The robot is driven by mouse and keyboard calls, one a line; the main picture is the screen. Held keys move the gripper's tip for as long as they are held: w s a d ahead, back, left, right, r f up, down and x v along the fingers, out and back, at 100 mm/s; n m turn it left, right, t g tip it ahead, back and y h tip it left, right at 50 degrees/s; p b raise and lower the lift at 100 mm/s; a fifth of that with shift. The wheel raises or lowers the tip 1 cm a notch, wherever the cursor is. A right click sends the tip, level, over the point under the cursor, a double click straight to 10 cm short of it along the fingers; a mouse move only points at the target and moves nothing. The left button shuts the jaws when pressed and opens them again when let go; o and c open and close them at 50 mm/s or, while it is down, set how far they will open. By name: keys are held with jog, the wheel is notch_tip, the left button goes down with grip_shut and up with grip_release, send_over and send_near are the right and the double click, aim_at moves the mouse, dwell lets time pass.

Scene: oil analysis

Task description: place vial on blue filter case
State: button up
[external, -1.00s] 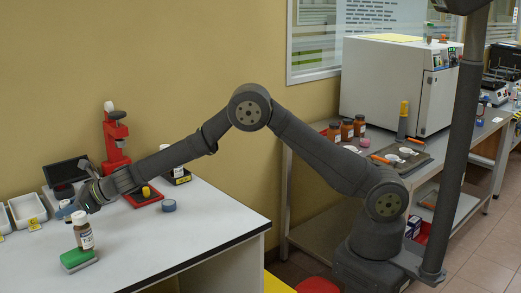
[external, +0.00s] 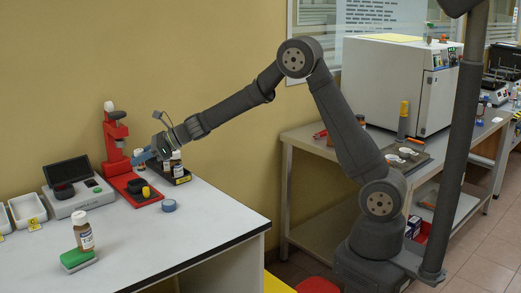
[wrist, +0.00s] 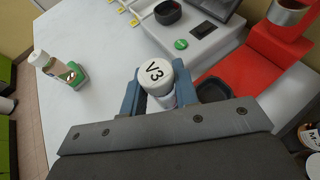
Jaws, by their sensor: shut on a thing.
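My gripper (external: 152,157) is at the back of the white bench, by the black tray (external: 183,180). In the wrist view its blue fingers (wrist: 155,92) are shut on a vial with a white cap marked V3 (wrist: 155,72). In the external view, vials show close to the fingers and partly overlap; I cannot tell whether the held one is clear of the tray. A round blue case (external: 169,205) lies flat on the bench, in front of the tray, with nothing on it. It is not visible in the wrist view.
Another brown vial (external: 84,232) stands at a green case (external: 76,258) near the bench's front left. A red press (external: 117,150) stands left of my gripper. A grey scale (external: 78,198) and white trays (external: 27,208) are farther left. The front middle of the bench is clear.

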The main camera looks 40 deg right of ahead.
jog(key=s+d+r, duration=0.1)
jog(key=s+d, duration=0.2)
jog(key=d, duration=0.5)
jog(key=s+d, duration=0.4)
jog(key=d, duration=0.4)
send_over(169, 202)
jog(key=shift+y, duration=0.3)
notch_tip(169, 202, down, 7)
jog(key=shift+a+r, duration=0.1)
jog(key=shift+r, duration=0.05)
jog(key=shift+f, duration=1.95)
jog(key=o, duration=1)
jog(key=shift+f, duration=0.15)
jog(key=shift+c, duration=0.2)
